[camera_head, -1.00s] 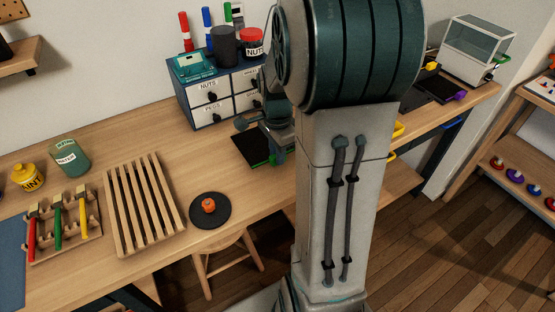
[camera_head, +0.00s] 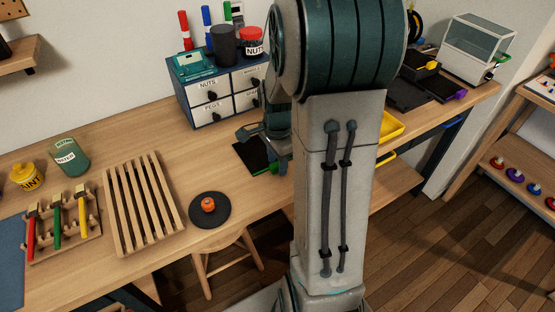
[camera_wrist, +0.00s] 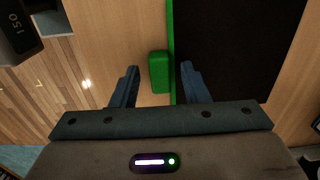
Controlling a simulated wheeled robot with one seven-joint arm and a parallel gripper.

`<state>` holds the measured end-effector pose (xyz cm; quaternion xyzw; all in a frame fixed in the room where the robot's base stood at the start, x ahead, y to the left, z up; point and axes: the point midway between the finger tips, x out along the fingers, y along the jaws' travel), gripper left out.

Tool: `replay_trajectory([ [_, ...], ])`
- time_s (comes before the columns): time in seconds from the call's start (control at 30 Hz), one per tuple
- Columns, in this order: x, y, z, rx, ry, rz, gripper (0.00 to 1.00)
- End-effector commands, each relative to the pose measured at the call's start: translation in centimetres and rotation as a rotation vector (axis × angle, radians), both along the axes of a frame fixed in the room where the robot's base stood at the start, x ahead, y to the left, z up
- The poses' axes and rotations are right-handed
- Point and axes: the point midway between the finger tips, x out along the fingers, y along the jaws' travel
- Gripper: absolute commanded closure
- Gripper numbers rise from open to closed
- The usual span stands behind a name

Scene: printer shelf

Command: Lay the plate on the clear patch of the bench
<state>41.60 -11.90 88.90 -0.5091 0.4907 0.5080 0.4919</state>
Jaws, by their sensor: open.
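The plate (camera_head: 250,158) is a flat black sheet lying on the bench (camera_head: 130,135), in front of the drawer cabinet and partly hidden by my arm. In the wrist view the black plate (camera_wrist: 240,50) has a green edge and a green tab (camera_wrist: 159,73). My gripper (camera_wrist: 159,68) is open. Its two fingers stand on either side of the green tab, with a gap visible at each side. In the head view my gripper (camera_head: 255,133) is above the plate, and its fingertips are hard to make out.
A drawer cabinet (camera_head: 218,95) stands behind the plate. A round black disc with an orange piece (camera_head: 208,205) and a slatted wooden rack (camera_head: 145,203) lie to the left. Another dark plate with a purple tab (camera_head: 460,95) lies at the right by a clear case (camera_head: 478,50).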

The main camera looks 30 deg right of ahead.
Motion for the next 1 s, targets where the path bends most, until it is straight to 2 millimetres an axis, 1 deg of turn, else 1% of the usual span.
replay_trajectory([
  [0.1,0.0,0.0,0.7,-0.001,-0.002,0.0,0.59],
  [0.17,0.1,0.0,1.5,-0.002,-0.004,0.0,0.59],
  [0.27,0.1,0.0,3.5,-0.002,-0.006,0.0,0.59],
  [0.4,0.1,0.0,6.7,-0.002,-0.006,0.0,0.59],
  [0.5,0.1,0.0,8.8,-0.002,-0.005,0.0,0.59],
  [0.63,0.0,0.0,10.8,-0.001,-0.003,0.0,0.59],
  [0.77,0.0,0.0,11.9,-0.001,-0.002,0.002,0.59],
  [0.87,-0.4,0.6,12.5,-0.004,-0.011,0.055,0.59],
  [0.97,-1.6,2.4,13.0,-0.013,-0.034,0.214,0.59],
  [1.0,-2.3,3.4,13.2,-0.02,-0.05,0.308,0.59],
])
